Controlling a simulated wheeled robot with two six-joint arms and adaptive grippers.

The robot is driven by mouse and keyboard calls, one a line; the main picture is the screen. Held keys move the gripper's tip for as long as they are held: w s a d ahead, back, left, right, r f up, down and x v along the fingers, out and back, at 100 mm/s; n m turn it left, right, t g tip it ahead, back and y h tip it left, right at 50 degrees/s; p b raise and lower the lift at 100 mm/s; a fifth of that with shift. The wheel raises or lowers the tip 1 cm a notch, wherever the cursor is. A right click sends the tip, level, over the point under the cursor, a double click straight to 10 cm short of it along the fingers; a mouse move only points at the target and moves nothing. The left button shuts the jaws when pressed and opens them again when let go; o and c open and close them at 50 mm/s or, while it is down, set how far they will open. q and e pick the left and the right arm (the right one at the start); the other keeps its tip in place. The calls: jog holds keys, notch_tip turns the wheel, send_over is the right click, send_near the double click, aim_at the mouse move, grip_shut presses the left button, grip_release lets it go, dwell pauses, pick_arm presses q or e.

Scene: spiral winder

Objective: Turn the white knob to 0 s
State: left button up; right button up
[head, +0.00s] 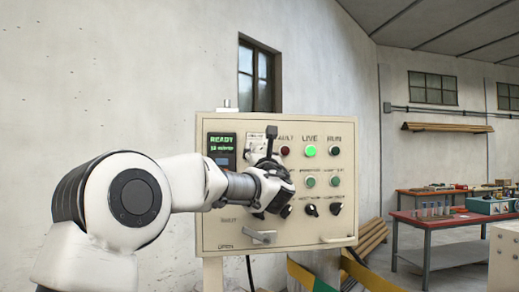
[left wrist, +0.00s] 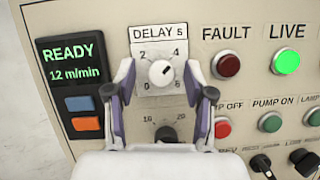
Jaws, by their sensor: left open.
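The white knob (left wrist: 162,73) sits on a DELAY s dial plate (left wrist: 158,32) in the left wrist view. The scale reads 0, 2, 4 and 6, with 0 at lower left. A small dark mark on the knob seems to point to the upper right, toward 4. My left gripper (left wrist: 159,78) is open, with one finger on each side of the knob and gaps between. In the head view my left gripper (head: 270,178) is in front of the control panel (head: 225,222) and hides the knob. My right gripper is not in view.
Beside the dial are a READY 12 m/min display (left wrist: 72,62), a red FAULT lamp (left wrist: 227,66) and a lit green LIVE lamp (left wrist: 286,62). A black knob (left wrist: 166,133) is below, partly between the fingers. A red-topped table (head: 450,219) stands far right.

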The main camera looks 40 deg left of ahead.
pick_arm(q)
jog(key=shift+w+d, duration=0.1)
jog(key=c, duration=0.4)
grip_shut()
jog(key=shift+f, duration=0.1)
